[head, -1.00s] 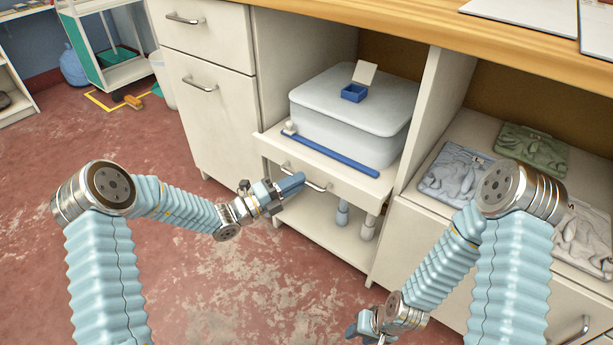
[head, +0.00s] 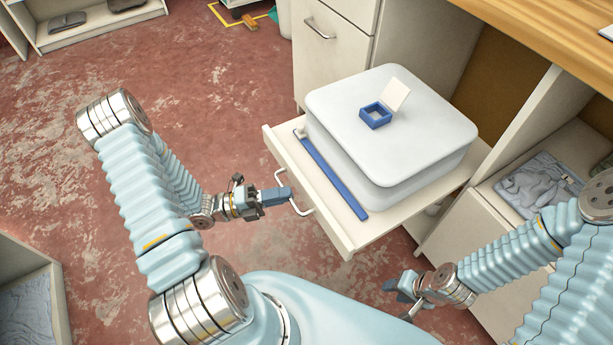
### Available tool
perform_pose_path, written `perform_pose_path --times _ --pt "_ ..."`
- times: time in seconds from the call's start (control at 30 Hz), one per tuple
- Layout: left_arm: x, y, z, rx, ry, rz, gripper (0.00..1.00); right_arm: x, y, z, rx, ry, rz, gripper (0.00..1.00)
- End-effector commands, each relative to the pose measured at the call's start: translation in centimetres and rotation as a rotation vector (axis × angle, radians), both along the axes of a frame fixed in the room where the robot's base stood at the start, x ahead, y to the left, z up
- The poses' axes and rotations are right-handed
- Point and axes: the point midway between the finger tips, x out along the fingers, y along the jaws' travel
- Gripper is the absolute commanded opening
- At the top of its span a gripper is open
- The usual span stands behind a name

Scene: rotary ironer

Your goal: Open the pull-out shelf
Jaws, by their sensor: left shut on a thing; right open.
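The pull-out shelf (head: 285,152) is a cream board with a front panel, extended well out of the cabinet in the head view. It carries a grey rotary ironer (head: 390,125) with a blue bar (head: 333,177) along its front. A metal handle (head: 298,200) is on the shelf's front. My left gripper (head: 278,195) is at this handle, shut on it; its fingertips cover part of the handle. My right gripper (head: 397,289) is open and empty, low in front of the cabinet, apart from the shelf.
A small blue open box (head: 376,115) with a white lid sits on the ironer. Folded grey cloth (head: 545,183) lies in the cabinet bay at right. A bin with cloth (head: 30,310) stands at lower left. Red floor (head: 190,110) is clear on the left.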

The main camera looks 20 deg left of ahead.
Motion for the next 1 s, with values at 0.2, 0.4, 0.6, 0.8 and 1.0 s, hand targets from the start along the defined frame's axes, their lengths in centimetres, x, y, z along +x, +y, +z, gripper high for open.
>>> perform_pose_path --times 0.2,0.4,0.6,0.8,1.0 --pt "-2.1 1.6 0.0 0.001 0.000 -0.001 0.00 0.0 0.0 0.5 0.000 0.000 0.000 0.43" --pt "-2.7 2.0 0.0 0.001 0.000 -0.002 0.00 0.0 0.0 0.5 0.000 0.000 0.000 0.43" --pt "-2.7 2.0 -0.1 0.002 -0.001 -0.002 0.00 0.0 0.0 0.5 0.000 0.000 0.000 0.43" --pt "-2.7 2.0 -0.1 0.002 0.000 -0.001 0.29 0.0 0.0 0.5 0.000 0.000 0.000 0.43" --pt "-2.7 2.0 0.0 0.002 0.000 -0.001 0.38 0.0 0.0 0.5 0.000 0.000 0.000 0.43"
